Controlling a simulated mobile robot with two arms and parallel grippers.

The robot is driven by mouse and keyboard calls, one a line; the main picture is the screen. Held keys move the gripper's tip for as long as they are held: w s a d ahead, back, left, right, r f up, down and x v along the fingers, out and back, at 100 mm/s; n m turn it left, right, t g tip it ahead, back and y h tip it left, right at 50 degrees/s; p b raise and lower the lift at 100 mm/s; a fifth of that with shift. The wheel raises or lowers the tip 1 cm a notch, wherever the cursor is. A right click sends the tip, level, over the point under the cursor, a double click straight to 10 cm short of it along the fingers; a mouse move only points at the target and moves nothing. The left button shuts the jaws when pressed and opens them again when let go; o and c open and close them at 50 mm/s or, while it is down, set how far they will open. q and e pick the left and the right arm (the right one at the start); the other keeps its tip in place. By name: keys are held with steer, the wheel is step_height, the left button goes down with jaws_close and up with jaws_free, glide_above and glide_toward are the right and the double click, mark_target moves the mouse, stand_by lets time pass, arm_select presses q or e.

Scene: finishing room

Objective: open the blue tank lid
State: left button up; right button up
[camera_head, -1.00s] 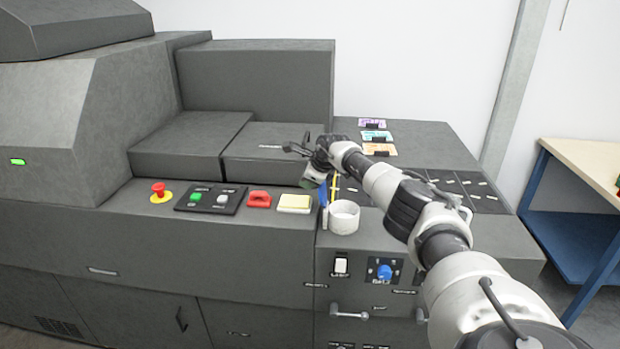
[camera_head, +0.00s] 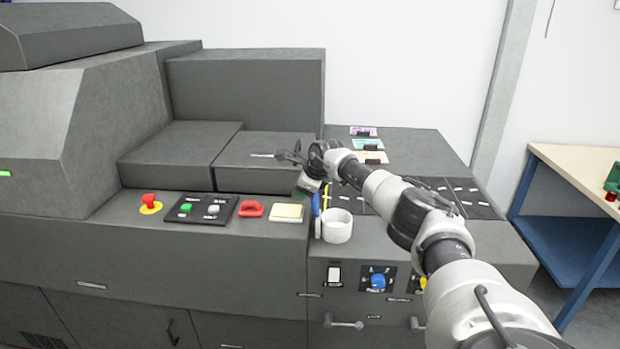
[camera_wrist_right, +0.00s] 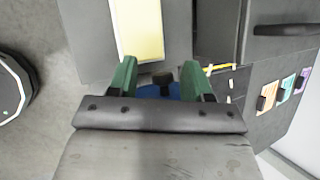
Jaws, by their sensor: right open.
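A blue piece (camera_wrist_right: 174,92) with a dark knob (camera_wrist_right: 163,79) shows between my right gripper's fingers in the wrist view. The gripper body hides most of the blue piece. In the head view a narrow blue part (camera_head: 316,204) shows at the gripper, beside a white cup. I cannot tell how far the lid is open. My right gripper (camera_wrist_right: 160,72) has two green fingers, apart, one on each side of the knob. No contact is clear. It also shows in the head view (camera_head: 305,187), pointing down at the grey machine top. My left gripper is not in view.
A yellow pad (camera_head: 287,212), red handle (camera_head: 251,209) and emergency button (camera_head: 150,203) lie left. Purple (camera_head: 363,131), teal (camera_head: 367,143) and orange (camera_head: 371,158) plates lie behind my arm. A workbench (camera_head: 585,168) stands right.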

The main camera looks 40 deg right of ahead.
steer(key=b+v, duration=0.2)
steer(key=v, duration=0.6)
steer(key=shift+s+r, duration=0.25)
steer(key=shift+s, duration=0.05)
steer(key=shift+a, duration=0.1)
